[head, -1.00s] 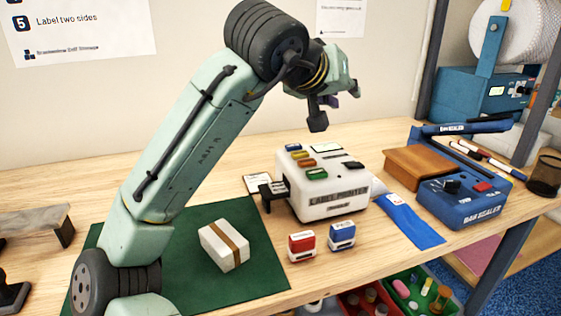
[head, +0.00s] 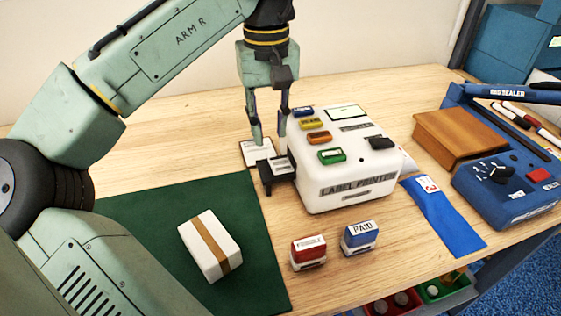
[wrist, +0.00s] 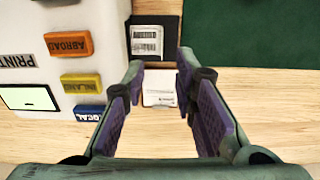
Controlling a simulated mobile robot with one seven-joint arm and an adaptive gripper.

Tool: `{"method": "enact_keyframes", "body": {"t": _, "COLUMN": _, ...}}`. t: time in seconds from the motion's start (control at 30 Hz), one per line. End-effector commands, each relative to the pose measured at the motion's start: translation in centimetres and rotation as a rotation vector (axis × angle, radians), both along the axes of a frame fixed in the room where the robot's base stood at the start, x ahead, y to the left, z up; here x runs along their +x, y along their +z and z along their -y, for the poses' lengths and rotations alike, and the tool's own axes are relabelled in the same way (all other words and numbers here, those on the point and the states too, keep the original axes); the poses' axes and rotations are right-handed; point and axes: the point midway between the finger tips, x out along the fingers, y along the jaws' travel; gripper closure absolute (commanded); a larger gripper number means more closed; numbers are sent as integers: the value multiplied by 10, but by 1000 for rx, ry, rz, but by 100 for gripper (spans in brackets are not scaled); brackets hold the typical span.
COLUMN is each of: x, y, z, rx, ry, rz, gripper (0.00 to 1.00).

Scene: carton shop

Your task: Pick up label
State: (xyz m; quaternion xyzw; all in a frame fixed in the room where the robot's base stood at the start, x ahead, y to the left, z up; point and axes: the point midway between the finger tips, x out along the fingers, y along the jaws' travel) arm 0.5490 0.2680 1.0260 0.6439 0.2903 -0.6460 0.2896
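A small white label (head: 283,165) with dark barcode print lies on the black output tray (head: 267,187) at the left side of the white label printer (head: 345,165). In the wrist view the label (wrist: 145,40) shows on its tray, just beyond my fingertips. A white printed card (head: 256,150) lies on the table behind the tray; in the wrist view this card (wrist: 160,88) shows between my fingers. My gripper (head: 268,145) points down beside the printer, fingers apart and empty. Its purple-padded fingers also show in the wrist view (wrist: 160,72). Contact with the label cannot be told.
A white box with a brown band (head: 209,246) sits on the green mat (head: 140,225). A red stamp (head: 308,252) and a blue stamp (head: 360,238) stand in front of the printer. A blue bag (head: 440,213) and the blue bag sealer (head: 505,185) are at right.

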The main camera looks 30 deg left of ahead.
Motion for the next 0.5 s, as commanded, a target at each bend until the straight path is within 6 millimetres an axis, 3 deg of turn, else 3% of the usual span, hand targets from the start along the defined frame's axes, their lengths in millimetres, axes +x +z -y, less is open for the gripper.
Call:
{"method": "enact_keyframes", "body": {"t": 0.23, "x": -2, "y": -19, "z": 0, "rx": 1, "ry": 0, "rz": 0, "gripper": 74}}
{"method": "enact_keyframes", "body": {"t": 0.5, "x": -6, "y": -57, "z": 2, "rx": 1, "ry": -1, "rz": 1, "gripper": 74}}
